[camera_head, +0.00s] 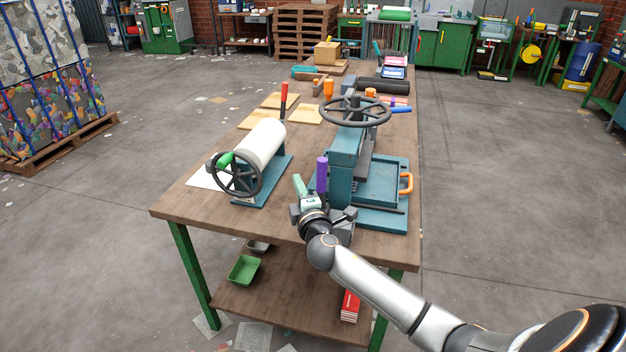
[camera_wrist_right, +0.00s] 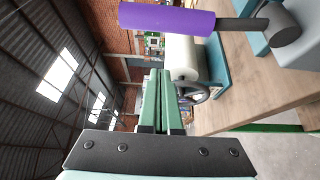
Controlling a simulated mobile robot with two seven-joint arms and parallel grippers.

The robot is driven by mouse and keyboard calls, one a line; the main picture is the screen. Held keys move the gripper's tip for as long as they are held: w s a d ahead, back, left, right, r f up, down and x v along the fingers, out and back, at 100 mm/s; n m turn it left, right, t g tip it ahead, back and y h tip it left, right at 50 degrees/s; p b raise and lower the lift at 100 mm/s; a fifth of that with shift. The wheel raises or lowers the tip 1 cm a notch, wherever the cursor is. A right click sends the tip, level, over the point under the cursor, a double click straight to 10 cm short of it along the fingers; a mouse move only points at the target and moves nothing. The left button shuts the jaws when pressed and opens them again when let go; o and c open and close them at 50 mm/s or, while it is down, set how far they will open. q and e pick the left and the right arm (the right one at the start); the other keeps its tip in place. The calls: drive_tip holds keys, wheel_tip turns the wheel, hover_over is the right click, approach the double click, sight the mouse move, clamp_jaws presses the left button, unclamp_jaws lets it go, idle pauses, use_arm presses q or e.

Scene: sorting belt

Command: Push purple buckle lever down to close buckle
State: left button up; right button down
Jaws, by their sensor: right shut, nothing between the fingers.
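The purple buckle lever (camera_head: 322,174) stands upright on the near side of the teal press (camera_head: 346,150). In the right wrist view the purple lever grip (camera_wrist_right: 167,19) lies across the top, on a dark shaft that runs to a grey round pivot (camera_wrist_right: 286,26). My right gripper (camera_head: 297,180) is at the table's near edge, just left of the lever, with its pale green fingers pointing up. In the wrist view the fingers (camera_wrist_right: 160,74) are closed together with nothing between them, and they appear apart from the lever. My left gripper is not in view.
A white roller (camera_head: 262,143) with a black handwheel (camera_head: 237,175) stands left of the lever. The press has a large handwheel (camera_head: 355,111) on top and a teal tray with an orange handle (camera_head: 407,183) at right. Wooden boards (camera_head: 280,101) lie farther back.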

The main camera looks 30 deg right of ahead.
sight(323, 187)
drive_tip(key=shift+s+d+p, duration=0.2)
drive_tip(key=shift+d+p, duration=0.35)
drive_tip(key=shift+d, duration=1.4)
